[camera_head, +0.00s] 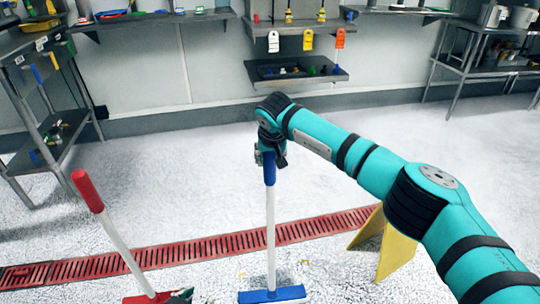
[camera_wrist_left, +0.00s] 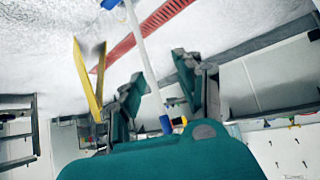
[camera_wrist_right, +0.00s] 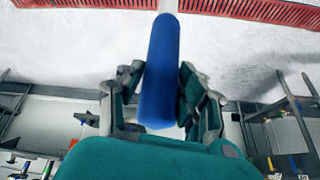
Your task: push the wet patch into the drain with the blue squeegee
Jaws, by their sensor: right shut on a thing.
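The blue squeegee stands nearly upright, its wide blue head (camera_head: 272,295) on the floor at the bottom of the head view. My right gripper (camera_head: 268,150) is shut on its blue handle (camera_wrist_right: 159,75). The white pole also shows in the left wrist view (camera_wrist_left: 145,50), beyond the open fingers of my left gripper (camera_wrist_left: 155,95). A small dark teal piece at the bottom of the head view seems to be my left gripper (camera_head: 183,296). The drain (camera_head: 215,247) is a long red grate just beyond the squeegee head. I cannot make out the wet patch clearly on the pale floor.
A red-handled tool (camera_head: 115,240) stands at the left, close to my left gripper. A yellow floor sign (camera_head: 397,252) stands at the right by the drain. Small yellow marks (camera_head: 304,262) lie near the squeegee head. Metal shelves (camera_head: 45,110) and tables line the walls; floor beyond the drain is clear.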

